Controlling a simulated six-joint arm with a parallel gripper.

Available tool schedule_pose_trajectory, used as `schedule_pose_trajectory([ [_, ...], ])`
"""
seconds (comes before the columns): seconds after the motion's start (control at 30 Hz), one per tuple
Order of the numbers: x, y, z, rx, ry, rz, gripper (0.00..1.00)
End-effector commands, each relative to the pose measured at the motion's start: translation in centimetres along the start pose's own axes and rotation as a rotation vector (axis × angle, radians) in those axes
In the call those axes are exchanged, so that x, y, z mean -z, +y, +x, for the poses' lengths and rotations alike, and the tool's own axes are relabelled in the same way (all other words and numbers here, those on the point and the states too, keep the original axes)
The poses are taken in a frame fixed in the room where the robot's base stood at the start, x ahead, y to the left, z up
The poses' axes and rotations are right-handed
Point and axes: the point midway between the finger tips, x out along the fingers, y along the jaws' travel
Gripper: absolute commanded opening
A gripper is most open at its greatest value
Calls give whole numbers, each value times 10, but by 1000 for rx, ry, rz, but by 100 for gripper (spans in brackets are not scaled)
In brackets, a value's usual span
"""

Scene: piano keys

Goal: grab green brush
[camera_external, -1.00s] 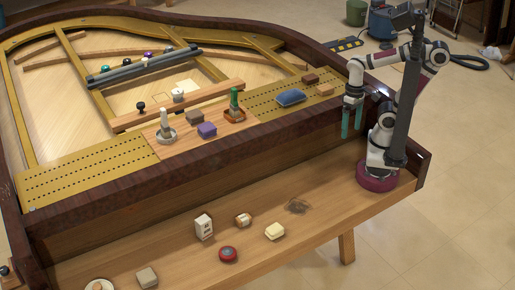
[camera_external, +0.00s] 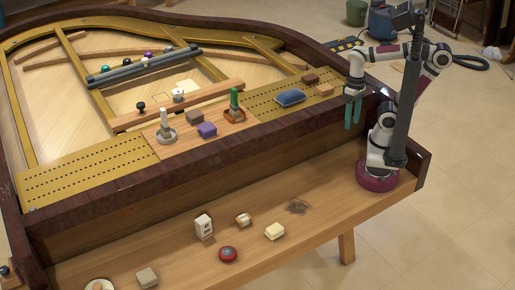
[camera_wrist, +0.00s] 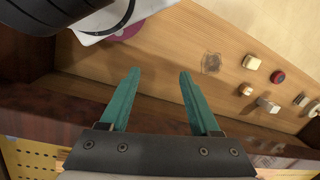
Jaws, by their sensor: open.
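The green brush (camera_external: 234,99) has an upright green handle and stands on a small brown base, on a wooden strip inside the piano body in the external view. I do not make it out in the wrist view. My gripper (camera_external: 352,125) has teal fingers pointing down, near the piano's right front rim and well to the right of the brush. In the wrist view my gripper (camera_wrist: 159,75) has its fingers apart with nothing between them.
A blue cushion-like item (camera_external: 291,97) lies between brush and gripper. The dark rim (camera_external: 280,136) rises in front. Several small items lie on the ledge below.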

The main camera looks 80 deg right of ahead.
Motion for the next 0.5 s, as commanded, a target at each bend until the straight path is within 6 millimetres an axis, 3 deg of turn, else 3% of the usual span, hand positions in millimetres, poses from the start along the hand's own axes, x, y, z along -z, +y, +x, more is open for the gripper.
schedule_pose_trajectory([
  [0.2,-8,-14,-103,3,10,-2,63],
  [0.37,77,-9,-100,-379,48,-614,63],
  [0.47,135,-30,-104,-645,32,-1040,63],
  [0.5,159,-47,-105,-767,12,-1228,63],
])
